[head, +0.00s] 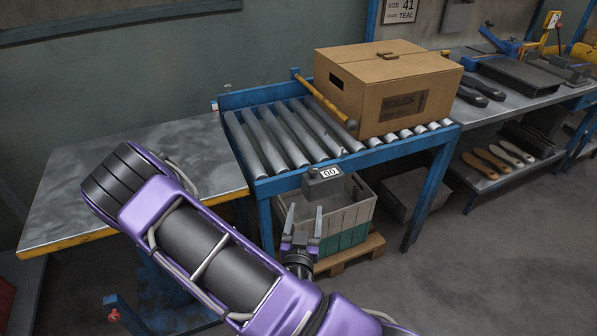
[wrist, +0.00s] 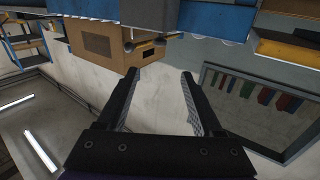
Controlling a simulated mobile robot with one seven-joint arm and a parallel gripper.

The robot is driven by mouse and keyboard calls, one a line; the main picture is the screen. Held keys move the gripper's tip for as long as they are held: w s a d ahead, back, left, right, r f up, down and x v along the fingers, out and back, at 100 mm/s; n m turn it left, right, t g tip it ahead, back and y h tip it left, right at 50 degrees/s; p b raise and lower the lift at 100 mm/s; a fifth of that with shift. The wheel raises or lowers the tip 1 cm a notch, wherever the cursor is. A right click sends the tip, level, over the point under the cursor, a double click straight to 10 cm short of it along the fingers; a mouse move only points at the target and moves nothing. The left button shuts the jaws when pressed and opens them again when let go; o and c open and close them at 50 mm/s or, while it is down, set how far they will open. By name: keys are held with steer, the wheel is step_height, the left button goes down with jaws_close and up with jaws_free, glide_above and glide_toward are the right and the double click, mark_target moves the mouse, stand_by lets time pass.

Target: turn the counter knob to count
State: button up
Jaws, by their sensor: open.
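The counter (head: 323,181) is a small dark box on the front blue rail of the roller conveyor, with a white display that reads 00. I cannot make out its knob clearly in either view. My gripper (head: 304,212) is open and empty, fingers pointing up, in front of and a little below the counter in the head view. A gap shows between the fingers and the counter.
A grey and green crate (head: 341,222) stands on a pallet beneath. A metal table (head: 140,172) is at left, and a bench with soles (head: 486,160) at right.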

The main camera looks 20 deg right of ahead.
mark_target(312, 173)
steer(key=b+x, duration=0.1)
steer(key=x, duration=0.4)
steer(key=b+x, duration=0.1)
steer(key=x, duration=0.5)
steer(key=b+x, duration=0.1)
steer(key=x, duration=0.5)
steer(key=shift+d+f+b, duration=0.1)
steer(key=shift+f+b, duration=0.2)
steer(key=shift+b, duration=0.1)
jaws_close()
